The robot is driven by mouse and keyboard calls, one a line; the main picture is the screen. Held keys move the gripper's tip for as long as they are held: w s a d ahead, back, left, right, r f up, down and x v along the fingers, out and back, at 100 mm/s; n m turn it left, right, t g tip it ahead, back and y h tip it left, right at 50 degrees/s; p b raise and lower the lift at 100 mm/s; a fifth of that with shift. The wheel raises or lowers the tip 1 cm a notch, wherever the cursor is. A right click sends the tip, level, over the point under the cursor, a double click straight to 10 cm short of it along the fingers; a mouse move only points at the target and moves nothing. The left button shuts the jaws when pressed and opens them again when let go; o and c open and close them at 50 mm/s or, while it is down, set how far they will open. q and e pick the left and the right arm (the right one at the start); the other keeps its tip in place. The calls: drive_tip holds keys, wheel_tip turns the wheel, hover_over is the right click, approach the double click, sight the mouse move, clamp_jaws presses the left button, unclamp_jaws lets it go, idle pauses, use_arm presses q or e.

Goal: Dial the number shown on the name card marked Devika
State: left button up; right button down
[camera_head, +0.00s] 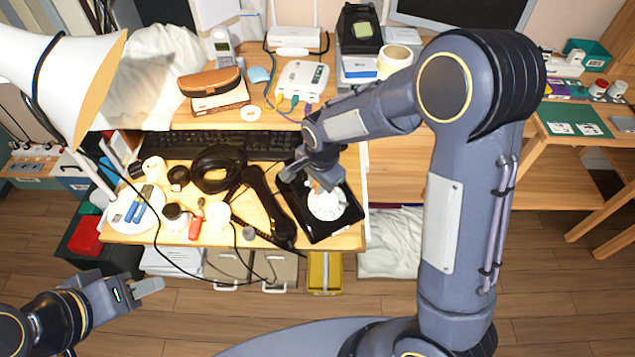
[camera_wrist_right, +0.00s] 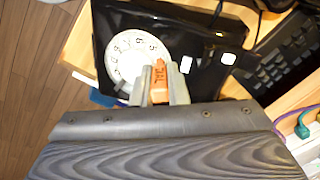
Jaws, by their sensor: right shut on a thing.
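The black dial phone (camera_head: 347,222) sits at the right front of the desk, its white rotary dial (camera_head: 327,204) facing up. The phone also shows in the right wrist view (camera_wrist_right: 200,32), with the dial (camera_wrist_right: 128,52) partly covered. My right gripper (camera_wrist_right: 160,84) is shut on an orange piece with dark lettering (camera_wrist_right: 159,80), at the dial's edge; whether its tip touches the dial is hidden. A black handset (camera_head: 268,205) lies left of the phone. My left gripper (camera_head: 150,287) is in front of the desk, apart from everything; its opening is unclear. No readable Devika card shows.
A keyboard (camera_head: 235,144) lies behind the phone. A black cable coil, small tools and a white plate (camera_head: 130,212) crowd the desk's left. A white lamp (camera_head: 60,75) overhangs the left. White cards lie on a green mat (camera_head: 590,120) at right, too small to read.

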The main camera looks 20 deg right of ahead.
drive_tip(key=shift+d, duration=0.1)
drive_tip(key=shift+w+d, duration=0.3)
drive_tip(key=shift+d, duration=0.1)
idle(0.4)
drive_tip(key=shift+w+d, duration=0.2)
drive_tip(key=shift+d, duration=0.4)
drive_tip(key=shift+d, duration=0.1)
